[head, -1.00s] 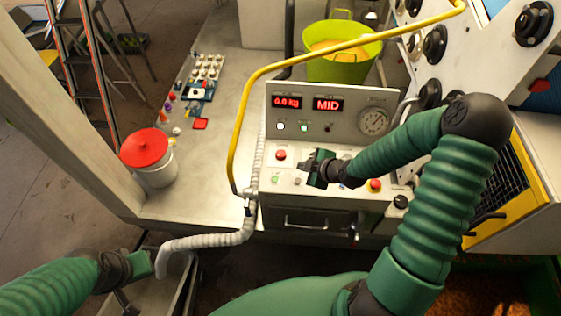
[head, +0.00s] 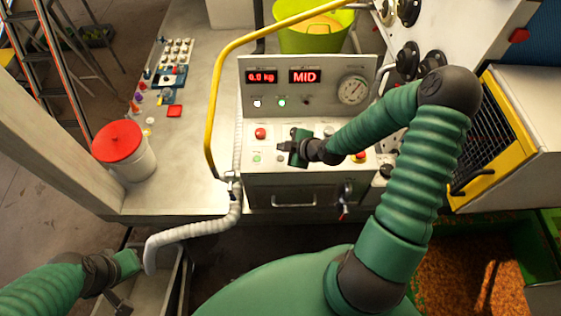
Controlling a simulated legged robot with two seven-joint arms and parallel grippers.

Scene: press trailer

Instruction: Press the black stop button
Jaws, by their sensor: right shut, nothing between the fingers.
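The control panel (head: 309,93) stands ahead, with red displays reading 0.0 kg and MID. On its sloped deck are a red button (head: 260,133) and a green button (head: 256,157) at the left. A small dark button (head: 281,158) shows beside the green one; I cannot tell for sure that it is the black stop button. My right gripper (head: 289,148) is shut and empty, over the deck just right of these buttons. It hides part of the deck, and contact cannot be told. My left gripper (head: 132,262) is low at the left, its jaws unclear.
A yellow rail (head: 212,110) and a grey hose (head: 205,233) run left of the panel. A white bucket with a red lid (head: 118,141) stands on the bench. A pressure gauge (head: 353,89) is on the panel. A red emergency-type button (head: 360,157) sits right of my gripper.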

